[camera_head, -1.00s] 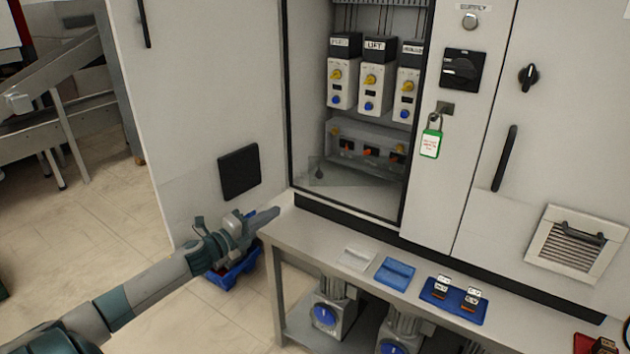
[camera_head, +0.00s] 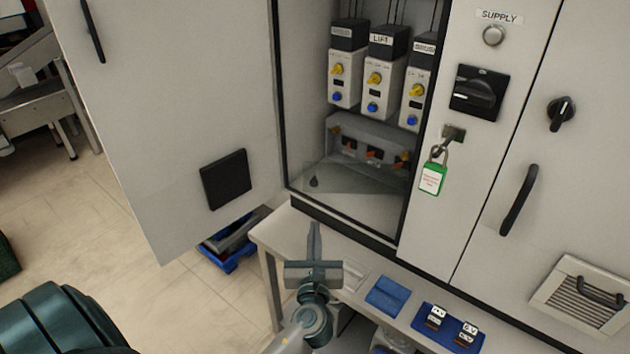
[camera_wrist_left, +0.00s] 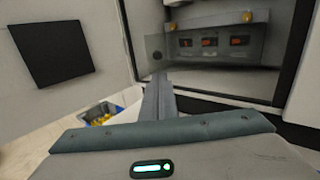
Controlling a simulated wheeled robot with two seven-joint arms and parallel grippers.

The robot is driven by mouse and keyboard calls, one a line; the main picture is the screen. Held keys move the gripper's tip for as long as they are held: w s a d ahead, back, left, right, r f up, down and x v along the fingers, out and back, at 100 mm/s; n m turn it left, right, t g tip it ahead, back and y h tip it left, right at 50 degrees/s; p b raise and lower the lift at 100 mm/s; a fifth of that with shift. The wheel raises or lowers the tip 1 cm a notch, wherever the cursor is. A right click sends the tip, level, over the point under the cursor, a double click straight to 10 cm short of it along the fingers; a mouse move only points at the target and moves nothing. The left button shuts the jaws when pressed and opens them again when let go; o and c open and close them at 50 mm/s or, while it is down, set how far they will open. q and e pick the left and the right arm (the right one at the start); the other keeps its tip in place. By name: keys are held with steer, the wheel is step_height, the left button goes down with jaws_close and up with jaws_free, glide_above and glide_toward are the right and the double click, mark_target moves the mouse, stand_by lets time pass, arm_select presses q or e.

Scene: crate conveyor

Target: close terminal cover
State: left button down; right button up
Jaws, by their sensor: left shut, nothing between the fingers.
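The terminal cover (camera_head: 352,182) looks like a clear panel with a small dark knob, lowered in front of the grey terminal box (camera_head: 345,128) on the cabinet floor. The box's front is exposed, with orange-red terminals showing. In the left wrist view the clear cover (camera_wrist_left: 153,48) and its knob show just beyond my fingertips, with the terminals (camera_wrist_left: 210,42) behind. My left gripper (camera_head: 314,230) is shut and empty, pointing at the cabinet opening above the bench, apart from the cover as far as I can tell. My right gripper is not in view.
The cabinet door (camera_head: 175,100) stands open at the left. A green padlock (camera_head: 432,178) hangs on the panel right of the opening. The bench (camera_head: 290,236) holds a blue cloth-like item (camera_head: 388,294) and a blue tray (camera_head: 425,318). A blue crate (camera_head: 228,262) sits on the floor.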

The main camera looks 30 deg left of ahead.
mark_target(314, 185)
arm_select(q)
steer(key=shift+s+r+y, duration=0.2)
steer(key=shift+r+y, duration=0.1)
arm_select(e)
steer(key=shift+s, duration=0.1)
arm_select(q)
steer(key=shift+w, duration=0.1)
